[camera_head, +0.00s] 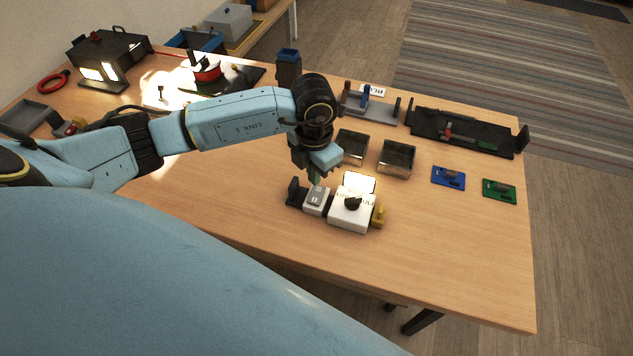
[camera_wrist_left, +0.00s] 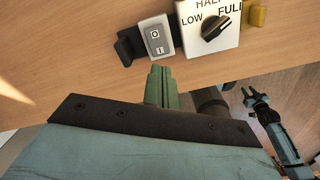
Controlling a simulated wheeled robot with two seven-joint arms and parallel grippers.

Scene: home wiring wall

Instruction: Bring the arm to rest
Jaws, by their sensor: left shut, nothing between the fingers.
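My left arm (camera_head: 235,115) reaches in from the left over the table, bent down at the wrist. My left gripper (camera_head: 314,180) points down just behind a small switch block with a grey rocker (camera_head: 317,199). Its green fingers (camera_wrist_left: 161,86) are shut together and empty in the left wrist view. The rocker switch (camera_wrist_left: 157,41) lies just beyond the fingertips there; I cannot tell if they touch. Beside it is a white dial box with a black knob (camera_head: 352,203), its knob (camera_wrist_left: 215,27) pointing near FULL. My right gripper (camera_wrist_left: 250,94) shows small at the right of the wrist view.
Two clear bins (camera_head: 397,157) stand behind the dial box. A blue board (camera_head: 448,178) and a green board (camera_head: 499,191) lie at right. A black tray (camera_head: 464,134) and a grey rack (camera_head: 370,107) stand behind. The table's front right is clear.

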